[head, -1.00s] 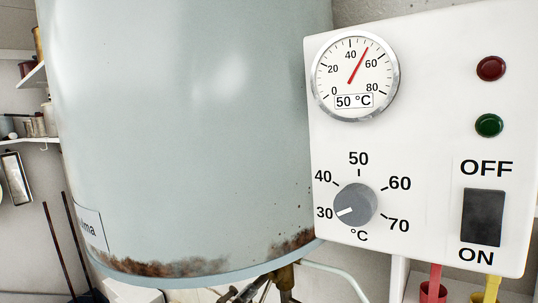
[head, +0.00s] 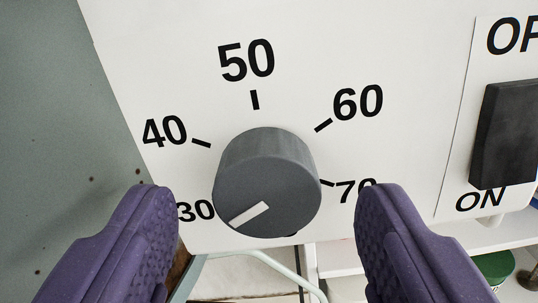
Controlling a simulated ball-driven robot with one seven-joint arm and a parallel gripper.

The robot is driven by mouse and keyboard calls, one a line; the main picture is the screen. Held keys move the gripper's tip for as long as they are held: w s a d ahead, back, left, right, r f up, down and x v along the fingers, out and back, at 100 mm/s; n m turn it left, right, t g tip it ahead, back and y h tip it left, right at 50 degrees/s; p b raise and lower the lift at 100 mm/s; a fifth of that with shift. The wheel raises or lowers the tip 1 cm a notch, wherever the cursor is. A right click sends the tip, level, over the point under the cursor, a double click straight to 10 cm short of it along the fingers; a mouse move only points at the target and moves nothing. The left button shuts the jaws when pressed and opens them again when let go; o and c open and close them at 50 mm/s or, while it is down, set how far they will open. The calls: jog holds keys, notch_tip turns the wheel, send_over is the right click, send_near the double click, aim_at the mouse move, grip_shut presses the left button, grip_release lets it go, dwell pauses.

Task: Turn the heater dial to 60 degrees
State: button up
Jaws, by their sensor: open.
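The heater dial (head: 266,182) is a grey round knob on the white control panel (head: 330,40) in the head view. Its white pointer mark points down and left, at the 30 mark. The printed 60 (head: 357,102) is up and right of the knob; 40, 50 and 70 also show around it. My gripper (head: 265,222) has two purple ribbed fingers, open, one to the left and one to the right of the dial in the picture. Gaps show between both fingers and the knob. The fingers partly cover the 30 and 70 labels.
A black rocker switch (head: 506,135) marked ON sits on the panel to the right. The grey-blue heater tank (head: 45,110) fills the left side. Below the panel are a pale pipe (head: 275,264), white shelving and a green lid (head: 495,266).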

jog(key=shift+w, duration=0.6)
jog(key=shift+c, duration=0.5)
jog(key=c, duration=1)
jog(key=shift+o, duration=0.2)
